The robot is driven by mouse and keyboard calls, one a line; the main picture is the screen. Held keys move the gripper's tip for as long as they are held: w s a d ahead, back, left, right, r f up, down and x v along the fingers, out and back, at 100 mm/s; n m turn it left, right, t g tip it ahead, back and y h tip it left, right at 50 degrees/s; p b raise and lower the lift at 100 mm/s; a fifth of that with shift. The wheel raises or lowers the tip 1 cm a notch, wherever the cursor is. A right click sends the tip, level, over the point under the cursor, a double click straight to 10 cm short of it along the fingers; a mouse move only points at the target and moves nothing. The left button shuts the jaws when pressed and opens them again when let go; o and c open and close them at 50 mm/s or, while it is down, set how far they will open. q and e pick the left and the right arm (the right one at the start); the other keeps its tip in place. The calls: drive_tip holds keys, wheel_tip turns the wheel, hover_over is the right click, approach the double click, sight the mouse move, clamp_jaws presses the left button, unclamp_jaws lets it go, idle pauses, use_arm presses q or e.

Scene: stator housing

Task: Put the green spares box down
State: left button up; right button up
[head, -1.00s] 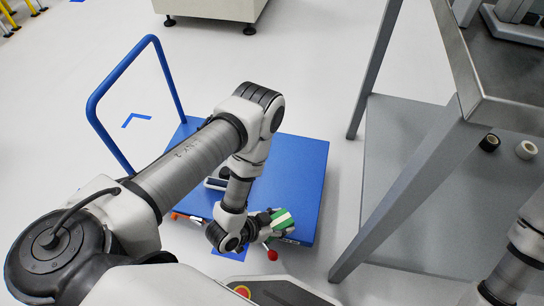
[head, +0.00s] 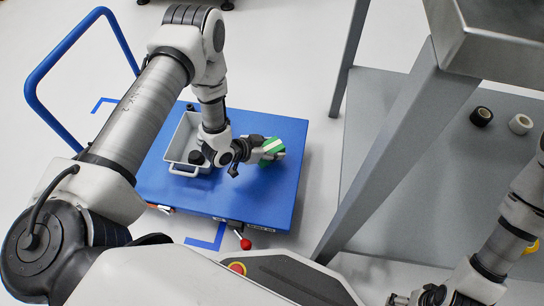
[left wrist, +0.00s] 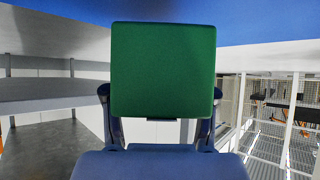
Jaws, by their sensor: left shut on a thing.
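The green spares box (head: 268,161) has a pale stripe and is held at the right part of the blue trolley deck (head: 240,200). My left gripper (head: 266,151) is shut on it. In the left wrist view the green box (left wrist: 163,70) fills the middle, between the two fingers, with a blue surface along the top edge. I cannot tell whether the box touches the deck. My right gripper (head: 400,299) shows only partly at the bottom edge, and its jaws are unclear.
A grey tray (head: 178,140) with a dark round item stands on the deck, left of my left gripper. The trolley's blue handle (head: 62,58) rises at the left. A grey table (head: 400,150) stands to the right, with two tape rolls on its lower shelf. Deck in front of the box is bare.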

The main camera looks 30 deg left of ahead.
use_arm(q)
wheel_tip(320, 180, down, 4)
drive_tip(key=shift+r+b, duration=0.15)
drive_tip(key=shift+b, duration=0.95)
drive_tip(key=shift+r, duration=0.2)
drive_tip(key=shift+f, duration=0.15)
drive_tip(key=o, duration=1.3)
drive_tip(key=shift+o, duration=0.2)
